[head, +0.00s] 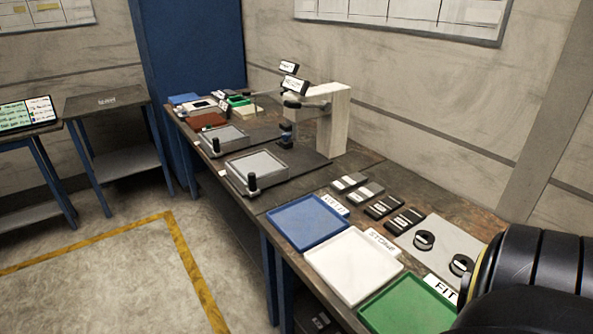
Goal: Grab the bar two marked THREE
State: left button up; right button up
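Several small bar-like blocks lie in a row on the bench behind the trays: a grey-topped one (349,182), another grey-topped one (366,193), a dark one with a pale label (384,207) and a second dark one (405,222). Their labels are too small to read, so I cannot tell which is marked THREE. A pale microscope-like stand (335,118) with a jointed arm and two small tags (295,84) rises farther back. Neither gripper is in view. Only a black, yellow-ringed part of my arm shows at lower right.
Blue (305,224), white (353,266) and green (410,306) trays line the front edge, with label cards behind. Two dark round pieces (424,240) rest on a grey mat (455,238). Two grey plates with black knobs (257,172) stand farther left.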

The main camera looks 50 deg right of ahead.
aim_at(347, 183)
jog(key=u, duration=0.05)
jog(key=i, duration=2)
jog(key=z, duration=2.45)
